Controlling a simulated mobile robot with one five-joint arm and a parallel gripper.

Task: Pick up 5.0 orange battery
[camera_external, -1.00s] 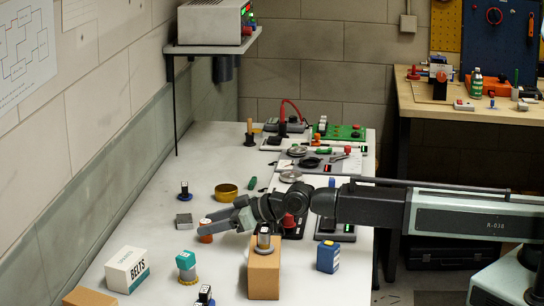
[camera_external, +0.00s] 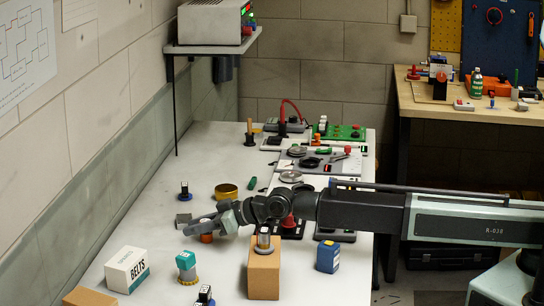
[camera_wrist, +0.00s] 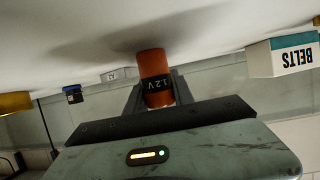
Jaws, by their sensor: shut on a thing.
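The orange battery (camera_wrist: 152,62) has a black band marked 1.2 V. In the wrist view, which is upside down, it stands between the two fingers of my gripper (camera_wrist: 157,92), which are shut on it. In the outside view only the lower part of the orange battery (camera_external: 206,238) shows, under my gripper (camera_external: 198,228). Its top is hidden by the fingers. It appears upright at the bench surface; I cannot tell if it touches.
A BELTS box (camera_external: 127,270), a teal-topped part (camera_external: 187,267) and a cardboard block (camera_external: 264,275) stand nearer the camera. A grey block (camera_external: 184,220), a small dark-blue part (camera_external: 184,191) and a brass bowl (camera_external: 226,191) are behind. A blue box (camera_external: 328,257) stands right.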

